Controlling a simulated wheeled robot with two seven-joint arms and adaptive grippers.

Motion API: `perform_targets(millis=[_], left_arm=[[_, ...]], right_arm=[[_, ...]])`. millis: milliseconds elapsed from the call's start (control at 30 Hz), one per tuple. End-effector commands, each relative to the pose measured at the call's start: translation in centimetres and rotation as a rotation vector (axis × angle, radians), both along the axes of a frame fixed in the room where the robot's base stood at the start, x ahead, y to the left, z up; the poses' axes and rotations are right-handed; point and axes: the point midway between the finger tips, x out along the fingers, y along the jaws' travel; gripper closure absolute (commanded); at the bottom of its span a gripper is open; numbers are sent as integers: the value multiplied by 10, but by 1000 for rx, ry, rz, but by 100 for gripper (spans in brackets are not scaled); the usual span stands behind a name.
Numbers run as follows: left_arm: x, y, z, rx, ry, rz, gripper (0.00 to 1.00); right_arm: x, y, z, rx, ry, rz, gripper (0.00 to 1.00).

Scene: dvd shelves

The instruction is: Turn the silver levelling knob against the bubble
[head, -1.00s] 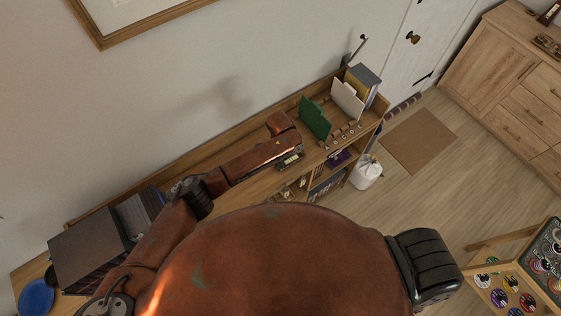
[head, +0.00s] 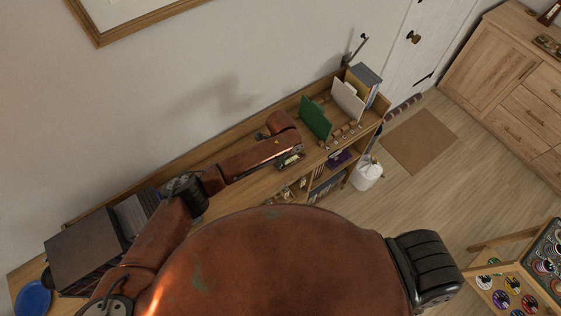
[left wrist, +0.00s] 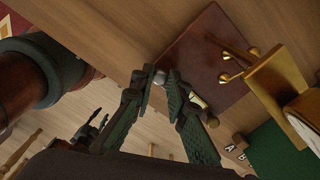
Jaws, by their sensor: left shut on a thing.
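A small silver knob (left wrist: 160,77) shows in the left wrist view at the edge of a dark red base plate (left wrist: 197,52). My left gripper (left wrist: 163,79) has its dark green fingers closed around it. A short pale tube (left wrist: 196,98) lies beside the right finger and is partly hidden by it. I cannot tell whether it is the level's vial, and no bubble can be made out. In the head view my left arm reaches over the long wooden shelf (head: 235,193), and its hand hides the knob.
A brass stand (left wrist: 272,82) with a white dial (left wrist: 306,108) rises close to the right of the fingers. A green panel (head: 315,118), a white panel (head: 347,101) and small wooden pieces stand right of the hand. A dark box (head: 83,250) stands at the shelf's left end.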

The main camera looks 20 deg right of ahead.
Motion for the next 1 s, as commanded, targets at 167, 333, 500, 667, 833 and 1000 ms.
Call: perform_targets(millis=[167, 333, 500, 667, 833, 1000], left_arm=[[1, -1, 1, -1, -2, -5, 100], [1, -1, 1, -1, -1, -5, 100], [0, -1, 1, -1, -1, -4, 78], [0, 0, 1, -1, -1, -4, 69], [0, 0, 0, 0, 0, -4, 69], [0, 0, 7, -1, -1, -5, 69]], right_arm=[[0, 0, 0, 0, 0, 0, 72], [0, 0, 0, 0, 0, 0, 72], [0, 0, 0, 0, 0, 0, 72], [0, 0, 0, 0, 0, 0, 72], [0, 0, 0, 0, 0, 0, 72], [0, -1, 0, -1, 0, 1, 72]])
